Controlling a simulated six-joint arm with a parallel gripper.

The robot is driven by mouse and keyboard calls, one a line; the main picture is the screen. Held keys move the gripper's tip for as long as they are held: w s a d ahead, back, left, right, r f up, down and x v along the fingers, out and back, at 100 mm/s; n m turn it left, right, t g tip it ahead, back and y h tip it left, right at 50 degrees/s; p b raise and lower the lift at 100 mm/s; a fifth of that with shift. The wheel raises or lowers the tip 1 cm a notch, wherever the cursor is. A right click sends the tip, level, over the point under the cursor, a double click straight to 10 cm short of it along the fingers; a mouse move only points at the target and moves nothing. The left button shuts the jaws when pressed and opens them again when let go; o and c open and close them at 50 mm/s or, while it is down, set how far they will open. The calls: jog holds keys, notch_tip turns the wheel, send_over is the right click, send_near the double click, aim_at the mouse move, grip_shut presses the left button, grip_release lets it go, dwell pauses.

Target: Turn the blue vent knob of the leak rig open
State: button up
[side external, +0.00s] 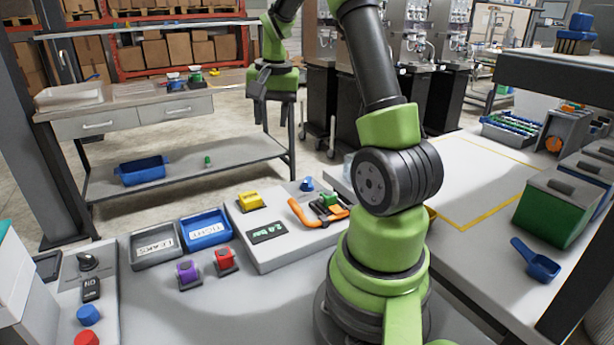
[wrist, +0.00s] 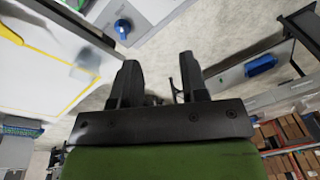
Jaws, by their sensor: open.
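The leak rig (side external: 285,248) is a pale grey box on the bench with a small display, a yellow part and an orange handle on top. Its blue vent knob (side external: 307,184) stands near the far edge, in part beside the orange handle. In the wrist view a blue knob (wrist: 123,27) shows on a grey surface at the top, left of my fingers. My gripper (side external: 262,92) is raised above and beyond the rig, well apart from the knob. In the wrist view my gripper (wrist: 160,66) has its two dark fingers spread with nothing between them.
LEAKS (side external: 155,257) and TIGHT (side external: 207,240) trays sit left of the rig, with purple (side external: 187,272) and red (side external: 225,261) parts in front. A control panel at far left has another blue knob (side external: 88,315). A table with a blue bin (side external: 143,171) stands behind.

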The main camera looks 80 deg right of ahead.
aim_at(307, 179)
jog(key=s+d+f+m+g, duration=0.25)
jog(key=s+d+f, duration=0.25)
jog(key=d+f, duration=0.3)
jog(key=shift+m+t+y, duration=0.35)
jog(key=shift+t+y, duration=0.05)
jog(key=shift+t, duration=0.05)
jog(key=f, duration=1)
jog(key=shift+s+d, duration=0.1)
jog(key=shift+d, duration=0.1)
jog(key=shift+r, duration=0.1)
grip_shut()
